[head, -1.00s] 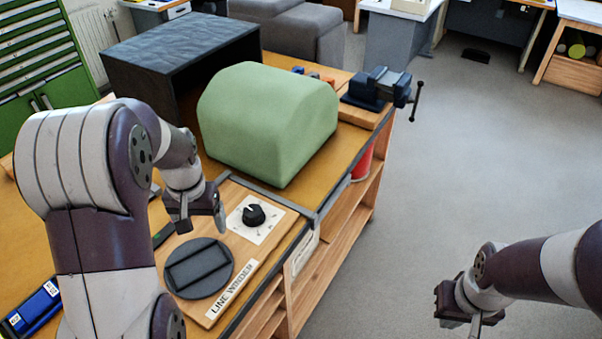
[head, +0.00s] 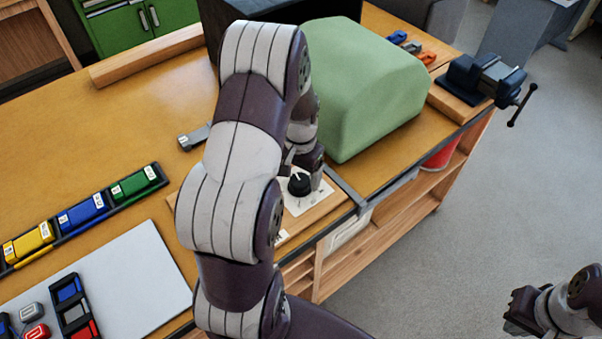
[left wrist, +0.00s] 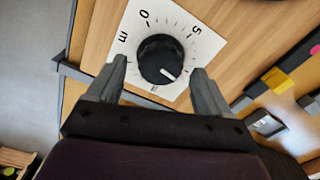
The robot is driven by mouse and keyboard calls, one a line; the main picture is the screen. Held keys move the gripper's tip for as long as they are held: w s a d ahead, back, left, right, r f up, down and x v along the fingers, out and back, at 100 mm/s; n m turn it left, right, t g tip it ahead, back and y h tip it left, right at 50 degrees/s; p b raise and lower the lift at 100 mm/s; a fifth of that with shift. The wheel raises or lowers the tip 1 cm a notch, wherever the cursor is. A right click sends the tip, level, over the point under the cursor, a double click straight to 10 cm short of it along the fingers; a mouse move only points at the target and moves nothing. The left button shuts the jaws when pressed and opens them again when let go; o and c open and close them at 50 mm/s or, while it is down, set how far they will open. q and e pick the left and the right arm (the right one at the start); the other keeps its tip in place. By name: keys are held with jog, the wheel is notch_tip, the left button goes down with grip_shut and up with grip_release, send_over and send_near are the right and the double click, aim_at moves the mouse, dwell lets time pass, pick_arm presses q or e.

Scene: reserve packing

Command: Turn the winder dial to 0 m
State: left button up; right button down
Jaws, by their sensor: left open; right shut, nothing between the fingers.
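The winder dial is a black round knob (head: 299,185) with a white pointer line, on a white scale plate (head: 309,203) on the wooden winder board. In the left wrist view the knob (left wrist: 156,50) has its pointer toward the lower right, away from the 0 mark (left wrist: 144,16) at the upper left and the 5 mark (left wrist: 195,32) at the upper right. My left gripper (left wrist: 159,66) is open, its fingertips on either side of the knob's near part; contact cannot be told. My left arm hides much of the board in the head view. My right gripper (head: 516,312) is shut and empty, away from the bench.
A green rounded block (head: 365,90) stands just behind the dial. A blue vise (head: 482,78) is at the bench's far right corner. A rack of coloured boxes (head: 86,212) and a grey mat (head: 130,275) lie to the left. Floor is clear at right.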

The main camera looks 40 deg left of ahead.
pick_arm(q)
jog(key=shift+s+f, duration=0.2)
jog(key=shift+f, duration=0.45)
jog(key=shift+w, duration=0.1)
jog(key=shift+c, duration=0.6)
jog(key=c, duration=0.9)
